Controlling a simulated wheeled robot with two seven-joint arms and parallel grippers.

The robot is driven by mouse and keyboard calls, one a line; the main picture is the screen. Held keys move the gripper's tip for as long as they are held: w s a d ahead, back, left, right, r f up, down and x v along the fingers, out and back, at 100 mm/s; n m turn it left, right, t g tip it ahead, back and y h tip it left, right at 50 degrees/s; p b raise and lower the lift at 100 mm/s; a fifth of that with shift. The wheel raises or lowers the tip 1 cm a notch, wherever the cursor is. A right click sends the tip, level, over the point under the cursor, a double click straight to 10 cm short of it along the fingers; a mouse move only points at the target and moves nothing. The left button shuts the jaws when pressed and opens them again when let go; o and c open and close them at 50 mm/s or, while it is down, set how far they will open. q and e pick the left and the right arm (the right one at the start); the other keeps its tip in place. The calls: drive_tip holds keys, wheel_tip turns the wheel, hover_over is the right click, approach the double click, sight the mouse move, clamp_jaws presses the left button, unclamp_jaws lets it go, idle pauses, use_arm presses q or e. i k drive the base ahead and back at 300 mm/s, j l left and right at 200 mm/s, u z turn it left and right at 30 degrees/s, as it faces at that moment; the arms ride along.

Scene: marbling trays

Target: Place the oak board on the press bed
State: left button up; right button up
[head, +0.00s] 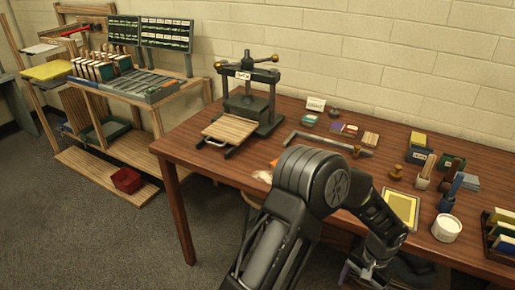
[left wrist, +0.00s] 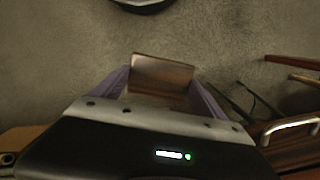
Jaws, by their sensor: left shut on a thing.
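The oak board (left wrist: 162,73), a small brown wooden piece, sits between the purple fingers of my left gripper (left wrist: 160,88) in the left wrist view. The gripper is shut on it, with grey floor behind it. In the head view my left gripper (head: 362,275) is low at the bottom edge, in front of the table. The board cannot be made out there. The dark press (head: 250,104) stands at the table's back left. Its press bed (head: 229,128), a pale slatted surface with a handle in front, is clear and well away from the gripper. My right gripper is not in view.
The brown table (head: 190,150) holds a metal bar (head: 310,139), a yellow framed sheet (head: 401,208), a white tub (head: 446,228) and several pots and cards. A wooden rack (head: 140,95) stands left, with a red bin (head: 126,180). My arm covers the table's front middle.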

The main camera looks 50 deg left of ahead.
sight(230, 128)
drive_tip(key=k+j+z, duration=0.1)
drive_tip(key=j, duration=0.35)
drive_tip(key=k+j, duration=0.15)
drive_tip(key=j, duration=0.25)
drive_tip(key=k+j+z, duration=0.15)
drive_tip(key=j, duration=0.3)
drive_tip(key=k+j+z, duration=0.1)
drive_tip(key=j, duration=0.3)
drive_tip(key=k+j, duration=0.2)
drive_tip(key=j, duration=0.2)
drive_tip(key=k+j+z, duration=0.15)
drive_tip(key=j, duration=0.25)
drive_tip(key=k+j, duration=0.2)
drive_tip(key=j, duration=0.15)
drive_tip(key=k+j, duration=0.15)
drive_tip(key=j, duration=0.2)
drive_tip(key=k+j, duration=0.2)
drive_tip(key=j, duration=0.15)
